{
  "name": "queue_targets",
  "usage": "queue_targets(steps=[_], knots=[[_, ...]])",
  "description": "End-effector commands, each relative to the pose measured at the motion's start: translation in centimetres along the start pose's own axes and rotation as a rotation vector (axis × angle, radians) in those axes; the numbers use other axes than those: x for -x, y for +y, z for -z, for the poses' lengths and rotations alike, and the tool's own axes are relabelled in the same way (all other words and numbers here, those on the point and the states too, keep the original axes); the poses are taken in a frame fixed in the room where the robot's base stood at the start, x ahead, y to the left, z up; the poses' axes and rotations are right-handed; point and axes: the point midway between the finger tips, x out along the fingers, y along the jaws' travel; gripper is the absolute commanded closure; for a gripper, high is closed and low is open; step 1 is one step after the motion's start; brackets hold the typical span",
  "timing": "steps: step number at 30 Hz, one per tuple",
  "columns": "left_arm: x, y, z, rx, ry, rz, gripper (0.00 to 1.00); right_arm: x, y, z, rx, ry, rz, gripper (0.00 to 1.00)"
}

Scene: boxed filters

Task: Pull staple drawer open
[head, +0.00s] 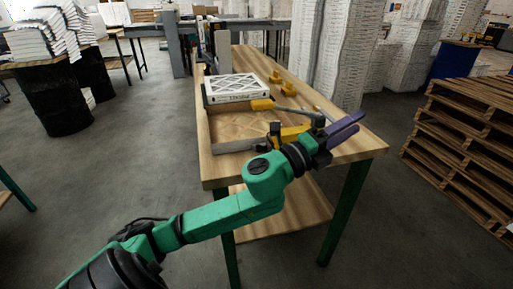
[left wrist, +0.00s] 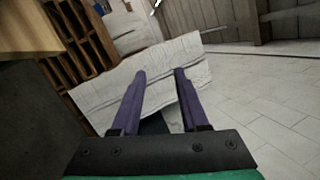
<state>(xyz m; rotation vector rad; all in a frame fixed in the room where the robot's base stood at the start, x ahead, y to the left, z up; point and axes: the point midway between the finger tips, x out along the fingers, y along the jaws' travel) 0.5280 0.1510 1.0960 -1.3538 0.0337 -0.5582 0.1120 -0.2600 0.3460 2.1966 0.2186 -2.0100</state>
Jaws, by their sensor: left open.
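My left gripper (head: 358,122) has purple fingers and reaches over the right side of the wooden worktable (head: 352,152). In the left wrist view its two fingers (left wrist: 160,72) are apart with nothing held between them. A yellow tool with a dark grey part (head: 290,132) lies on the table left of the gripper, partly hidden by my wrist. Another yellow piece with a grey handle (head: 262,104) lies beyond it. I cannot make out a staple drawer in either view. My right gripper is not in view.
A white boxed filter (head: 236,88) lies on the table behind a metal-edged fixture (head: 236,146). Small yellow items (head: 288,88) sit behind. Wooden pallets (head: 462,140) stand on the right, and wrapped white stacks (head: 335,50) behind the table.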

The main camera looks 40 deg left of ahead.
Motion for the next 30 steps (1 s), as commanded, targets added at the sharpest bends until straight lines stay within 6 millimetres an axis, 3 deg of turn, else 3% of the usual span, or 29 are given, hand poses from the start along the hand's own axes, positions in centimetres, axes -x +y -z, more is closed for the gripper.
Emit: queue_targets(steps=[1,3,5,6,8,9,11,12,15,18,23,30], knots=[[-0.6,-1.9,1.3,-0.174,0.106,0.048,0.56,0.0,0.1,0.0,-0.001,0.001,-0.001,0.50],[-0.7,-3.4,3.6,-0.468,0.291,0.098,0.56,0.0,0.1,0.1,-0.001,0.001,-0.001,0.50],[0.0,-3.1,4.9,-0.766,0.473,0.102,0.56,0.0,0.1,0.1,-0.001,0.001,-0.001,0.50],[1.0,-2.0,4.6,-0.980,0.604,0.069,0.56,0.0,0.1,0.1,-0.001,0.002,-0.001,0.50],[3.2,0.5,1.7,-1.287,0.804,-0.052,0.56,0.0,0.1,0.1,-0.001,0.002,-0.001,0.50],[5.3,1.9,-1.7,-1.452,0.924,-0.175,0.56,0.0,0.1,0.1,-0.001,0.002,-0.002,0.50],[9.0,3.0,-7.5,-1.613,1.074,-0.388,0.56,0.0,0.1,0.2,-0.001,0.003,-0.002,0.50],[11.6,3.0,-10.9,-1.668,1.150,-0.526,0.56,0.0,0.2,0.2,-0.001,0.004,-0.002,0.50],[16.5,2.4,-16.2,-1.697,1.260,-0.758,0.56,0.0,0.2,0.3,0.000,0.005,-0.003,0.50],[18.5,2.1,-17.9,-1.685,1.301,-0.847,0.56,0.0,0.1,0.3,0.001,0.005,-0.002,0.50],[18.1,4.4,-18.0,-1.682,1.309,-0.851,0.56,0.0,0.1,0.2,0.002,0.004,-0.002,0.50],[16.5,10.5,-18.0,-1.681,1.309,-0.846,0.56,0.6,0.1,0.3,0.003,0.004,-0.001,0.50]])
